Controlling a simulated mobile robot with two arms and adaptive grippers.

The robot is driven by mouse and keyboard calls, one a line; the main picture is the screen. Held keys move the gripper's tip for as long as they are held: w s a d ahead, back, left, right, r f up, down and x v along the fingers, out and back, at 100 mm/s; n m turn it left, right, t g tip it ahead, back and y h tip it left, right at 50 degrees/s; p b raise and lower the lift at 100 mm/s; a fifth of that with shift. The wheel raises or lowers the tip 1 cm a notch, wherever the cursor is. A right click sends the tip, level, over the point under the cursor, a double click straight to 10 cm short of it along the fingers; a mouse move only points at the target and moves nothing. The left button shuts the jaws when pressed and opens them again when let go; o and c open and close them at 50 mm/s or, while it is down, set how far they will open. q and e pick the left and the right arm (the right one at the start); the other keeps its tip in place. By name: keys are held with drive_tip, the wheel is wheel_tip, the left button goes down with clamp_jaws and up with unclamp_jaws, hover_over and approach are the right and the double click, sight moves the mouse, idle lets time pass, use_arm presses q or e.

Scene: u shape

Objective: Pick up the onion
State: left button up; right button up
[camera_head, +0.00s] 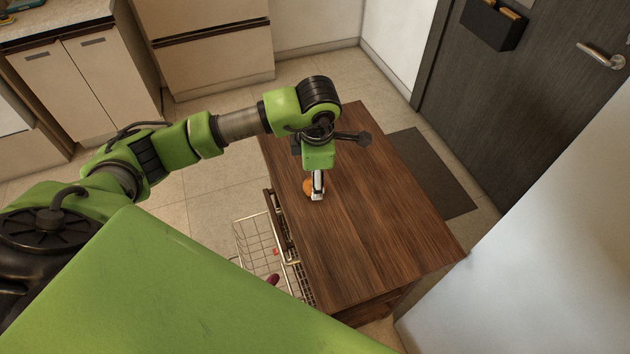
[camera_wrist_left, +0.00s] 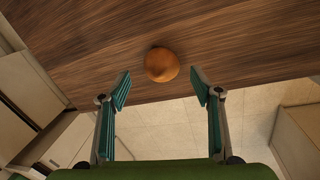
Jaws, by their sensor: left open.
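The onion (camera_wrist_left: 161,65) is round and orange-brown and rests on the wooden table top near its edge. In the head view only a small part of the onion (camera_head: 307,186) shows beside my left gripper (camera_head: 317,194), which hides the rest. In the left wrist view my left gripper (camera_wrist_left: 160,90) is open, with one finger to each side of the picture and the onion centred just beyond the fingertips. Nothing is between the fingers. My right gripper is in neither view.
The wooden table (camera_head: 370,220) is otherwise bare. Cabinets (camera_head: 90,75) stand at the back left, a dark door (camera_head: 540,90) at the right, and a dark mat (camera_head: 430,175) lies beyond the table.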

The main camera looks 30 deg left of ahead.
use_arm(q)
wheel_tip(320, 180, down, 2)
drive_tip(key=shift+w+f+p, duration=0.1)
drive_tip(key=shift+f+p, duration=0.15)
drive_tip(key=shift+p, duration=0.4)
drive_tip(key=shift+w+a+f, duration=0.1)
drive_tip(key=shift+w+f, duration=0.1)
drive_tip(key=shift+f, duration=0.65)
drive_tip(key=c, duration=1.3)
drive_tip(key=shift+o, duration=0.2)
drive_tip(key=shift+r, duration=0.1)
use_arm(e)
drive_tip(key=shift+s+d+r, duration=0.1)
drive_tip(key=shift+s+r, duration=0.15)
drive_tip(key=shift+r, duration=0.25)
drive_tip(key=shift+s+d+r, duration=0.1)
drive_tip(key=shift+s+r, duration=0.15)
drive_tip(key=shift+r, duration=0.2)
